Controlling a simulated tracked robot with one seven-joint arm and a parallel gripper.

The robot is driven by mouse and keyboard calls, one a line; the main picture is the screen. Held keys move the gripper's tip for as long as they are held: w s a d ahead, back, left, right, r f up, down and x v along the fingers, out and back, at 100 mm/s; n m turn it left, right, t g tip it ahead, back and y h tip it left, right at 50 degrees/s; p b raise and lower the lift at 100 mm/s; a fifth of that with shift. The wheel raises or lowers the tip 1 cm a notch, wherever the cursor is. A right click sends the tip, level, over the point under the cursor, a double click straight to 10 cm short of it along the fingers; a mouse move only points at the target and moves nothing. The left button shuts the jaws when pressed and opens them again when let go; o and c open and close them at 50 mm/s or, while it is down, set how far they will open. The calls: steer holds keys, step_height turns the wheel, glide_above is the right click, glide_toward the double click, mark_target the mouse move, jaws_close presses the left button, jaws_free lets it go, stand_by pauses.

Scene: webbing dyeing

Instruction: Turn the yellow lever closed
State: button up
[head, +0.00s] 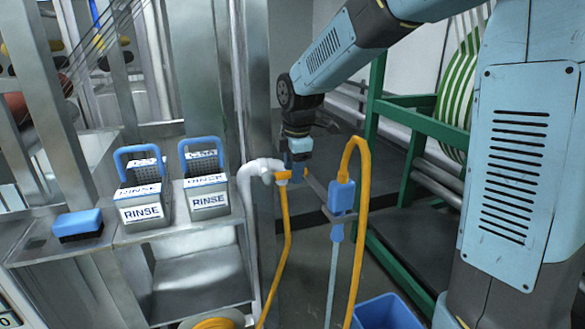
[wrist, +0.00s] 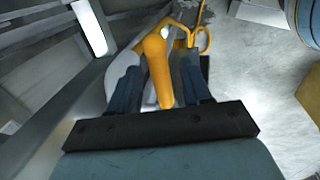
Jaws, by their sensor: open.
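The yellow lever (wrist: 156,62) lies between the two fingers of my gripper (wrist: 160,57) in the wrist view, pointing back toward the palm. The fingers are apart, one on each side of it; I cannot tell whether either touches it. In the head view, my gripper (head: 295,170) hangs fingers-down at the end of the white pipe (head: 258,168). A yellow-orange part (head: 283,175) shows at that pipe end, just left of the fingers. The lever's exact angle is hard to tell there, partly hidden by the gripper.
A yellow hose (head: 286,235) drops from the pipe end. Another hose loop with a blue spray handle (head: 341,198) hangs close to the right. Two rinse boxes (head: 144,207) (head: 207,197) and a blue brush (head: 78,223) stand on the left shelf. A green rack (head: 375,135) stands right.

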jaws_close()
stand_by(0.3)
stand_by(0.3)
